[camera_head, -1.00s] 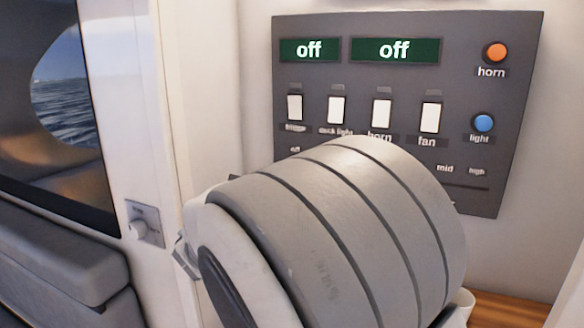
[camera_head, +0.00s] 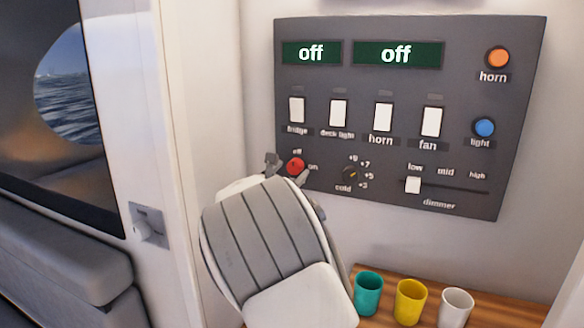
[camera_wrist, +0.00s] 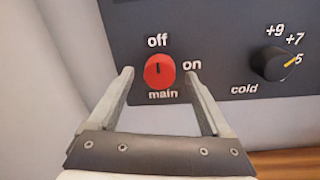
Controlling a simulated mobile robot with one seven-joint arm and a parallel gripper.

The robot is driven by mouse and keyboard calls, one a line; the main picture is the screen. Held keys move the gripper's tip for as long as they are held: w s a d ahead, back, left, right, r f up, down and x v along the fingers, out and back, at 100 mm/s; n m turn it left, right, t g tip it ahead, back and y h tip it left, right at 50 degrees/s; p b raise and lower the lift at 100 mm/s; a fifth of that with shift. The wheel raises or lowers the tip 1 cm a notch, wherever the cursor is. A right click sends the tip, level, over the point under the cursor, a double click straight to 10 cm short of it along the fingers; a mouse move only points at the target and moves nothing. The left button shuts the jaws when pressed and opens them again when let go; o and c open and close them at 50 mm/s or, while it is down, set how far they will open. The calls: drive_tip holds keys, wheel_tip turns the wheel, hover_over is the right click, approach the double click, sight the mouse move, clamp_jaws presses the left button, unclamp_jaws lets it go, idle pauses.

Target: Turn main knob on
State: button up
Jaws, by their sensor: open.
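The red main knob (camera_head: 295,166) is at the lower left of the dark control panel (camera_head: 400,90). In the wrist view the main knob (camera_wrist: 159,71) has "off" above it, "on" to its right and "main" below it. Its dark mark points up at "off". My gripper (camera_wrist: 158,75) is open, with one finger on each side of the knob in the picture and no visible contact. In the head view my gripper (camera_head: 287,163) is at the knob, with its fingertips showing around it. Both displays (camera_head: 397,54) read "off".
The cold dial (camera_head: 351,174) and the dimmer slider (camera_head: 413,185) are right of the knob. White switches (camera_head: 383,117) are above. Teal (camera_head: 368,292), yellow (camera_head: 409,302) and white (camera_head: 455,307) cups stand on the wooden counter below. A wall panel (camera_head: 148,227) is at left.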

drive_tip(key=shift+w+d, duration=0.2)
drive_tip(key=shift+w, duration=0.45)
drive_tip(key=shift+f, duration=0.1)
clamp_jaws()
